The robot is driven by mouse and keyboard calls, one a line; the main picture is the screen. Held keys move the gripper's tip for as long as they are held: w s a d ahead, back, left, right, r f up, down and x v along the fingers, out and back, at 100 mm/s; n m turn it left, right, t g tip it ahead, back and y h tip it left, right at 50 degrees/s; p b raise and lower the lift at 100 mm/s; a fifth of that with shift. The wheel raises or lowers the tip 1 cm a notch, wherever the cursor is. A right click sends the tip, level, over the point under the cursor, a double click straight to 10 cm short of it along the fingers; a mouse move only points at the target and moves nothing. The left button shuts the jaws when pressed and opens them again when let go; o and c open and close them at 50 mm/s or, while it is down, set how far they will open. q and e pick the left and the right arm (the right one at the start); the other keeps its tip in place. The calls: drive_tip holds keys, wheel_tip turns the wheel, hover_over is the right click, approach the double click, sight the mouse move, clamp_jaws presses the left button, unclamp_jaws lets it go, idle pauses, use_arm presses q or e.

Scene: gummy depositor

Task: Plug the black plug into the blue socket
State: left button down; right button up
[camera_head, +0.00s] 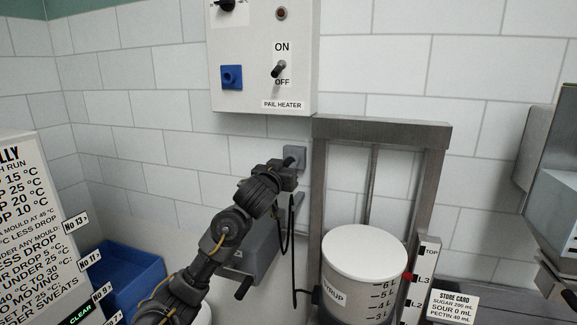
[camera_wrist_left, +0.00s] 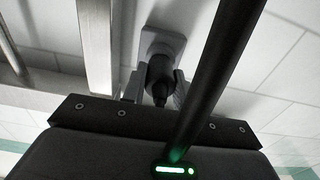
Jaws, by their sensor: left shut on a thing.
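The black plug (camera_wrist_left: 160,78) sits at a grey wall outlet (camera_wrist_left: 158,42), with its front end against or in the outlet. In the head view the grey outlet (camera_head: 294,154) is on the tiled wall below the heater box. My left gripper (camera_head: 292,165) reaches up to it and mostly hides the plug there. In the left wrist view the fingers of my left gripper (camera_wrist_left: 156,92) stand on both sides of the plug, shut on it. The blue socket (camera_head: 231,77) is on the front of the heater box, above and left of my gripper, and is empty. My right gripper is out of view.
The white heater box (camera_head: 263,92) carries an ON/OFF switch (camera_head: 279,69). A black cable (camera_head: 293,262) hangs below my gripper towards the syrup pail (camera_head: 364,258), which stands within a metal frame (camera_head: 318,190). A blue bin (camera_head: 128,280) is at lower left.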

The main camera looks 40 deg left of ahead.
use_arm(q)
drive_tip(key=shift+s+d, duration=0.1)
drive_tip(key=p+v, duration=0.1)
drive_tip(key=v, duration=0.7)
drive_tip(key=shift+p, duration=0.4)
idle(0.5)
